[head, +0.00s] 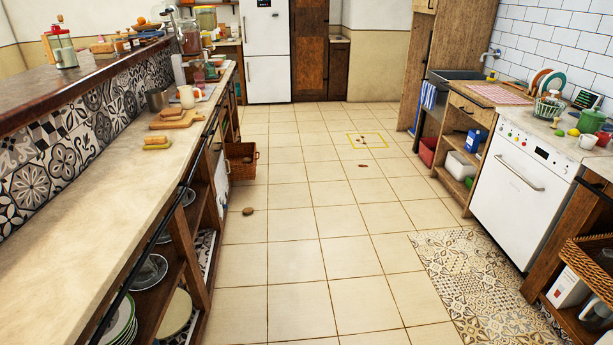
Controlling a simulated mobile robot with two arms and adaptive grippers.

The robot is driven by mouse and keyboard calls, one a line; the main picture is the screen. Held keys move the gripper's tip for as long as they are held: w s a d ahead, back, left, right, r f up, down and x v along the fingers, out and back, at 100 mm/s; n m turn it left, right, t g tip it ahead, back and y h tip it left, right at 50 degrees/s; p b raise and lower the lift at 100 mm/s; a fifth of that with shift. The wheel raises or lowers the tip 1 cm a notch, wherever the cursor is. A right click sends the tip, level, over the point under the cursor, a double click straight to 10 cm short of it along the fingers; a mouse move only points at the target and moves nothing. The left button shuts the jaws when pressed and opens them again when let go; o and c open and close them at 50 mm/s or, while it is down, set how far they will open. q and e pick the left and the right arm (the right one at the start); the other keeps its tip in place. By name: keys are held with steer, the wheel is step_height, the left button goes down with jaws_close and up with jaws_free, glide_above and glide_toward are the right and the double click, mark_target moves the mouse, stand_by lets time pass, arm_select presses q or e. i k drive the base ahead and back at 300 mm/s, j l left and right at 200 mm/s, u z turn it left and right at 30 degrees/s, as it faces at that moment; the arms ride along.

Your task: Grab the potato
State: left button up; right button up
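A small brown, rounded object that looks like a potato (248,211) lies on the tiled floor, close to the open shelving under the left counter. It is small in the view, so its surface detail is hard to tell. Neither of my grippers shows in the head view.
A long counter (75,235) with open shelves runs along the left. A wicker basket (241,161) stands beyond the potato. A small reddish-brown item (362,166) and a yellow-outlined square (367,141) are on the floor. A white dishwasher (517,195) stands right.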

mark_target(248, 209)
steer(key=i+z, duration=0.2)
steer(key=i, duration=3.6)
steer(key=i+l, duration=0.15)
steer(key=i, duration=2.05)
steer(key=i+u, duration=0.1)
steer(key=u, duration=0.4)
steer(key=i+u, duration=0.1)
steer(key=u, duration=0.4)
steer(key=i+l+u, duration=0.1)
steer(key=u, duration=0.4)
steer(key=i+l+u, duration=0.1)
steer(key=u, duration=0.4)
